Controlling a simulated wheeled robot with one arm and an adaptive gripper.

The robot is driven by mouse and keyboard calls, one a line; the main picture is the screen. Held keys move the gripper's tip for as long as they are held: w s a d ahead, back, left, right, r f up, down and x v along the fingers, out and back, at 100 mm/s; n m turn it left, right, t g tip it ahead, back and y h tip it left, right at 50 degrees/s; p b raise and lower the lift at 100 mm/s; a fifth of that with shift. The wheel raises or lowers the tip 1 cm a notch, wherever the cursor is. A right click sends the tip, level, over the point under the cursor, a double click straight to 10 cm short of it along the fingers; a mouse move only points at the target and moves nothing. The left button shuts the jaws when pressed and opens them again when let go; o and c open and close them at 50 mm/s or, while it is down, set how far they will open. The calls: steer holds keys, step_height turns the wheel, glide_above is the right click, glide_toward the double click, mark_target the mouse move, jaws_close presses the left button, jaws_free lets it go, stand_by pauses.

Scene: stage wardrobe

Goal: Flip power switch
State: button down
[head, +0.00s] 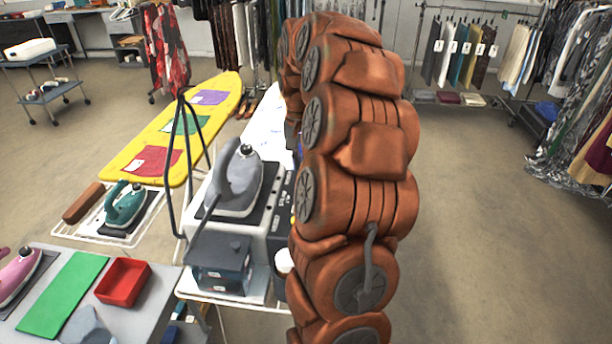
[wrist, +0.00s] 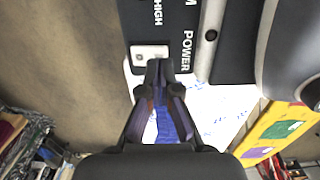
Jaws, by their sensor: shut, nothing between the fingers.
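The power switch (wrist: 149,51) is a small white plate on the edge of a black panel (wrist: 172,22), beside the printed word POWER in the wrist view. My gripper (wrist: 160,72) is shut and empty. Its fingertips are right at the switch and overlap its lower edge; I cannot tell whether they touch it. The panel belongs to a white steam station (head: 262,245) with a grey iron (head: 236,180) on top in the head view. There the panel shows only as a dark strip of its right side. My orange arm hides the gripper and the switch in the head view.
A yellow ironing board (head: 190,122) stands behind the station. A teal iron (head: 124,204) rests on its left. A red tray (head: 122,282) and green mat (head: 64,294) lie on a front table. Floor at right is clear up to clothes racks (head: 470,22).

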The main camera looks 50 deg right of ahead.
steer(key=shift+f+b, duration=0.75)
steer(key=shift+f, duration=0.45)
stand_by(1.1)
steer(key=shift+r+p, duration=0.45)
steer(key=shift+r, duration=3.1)
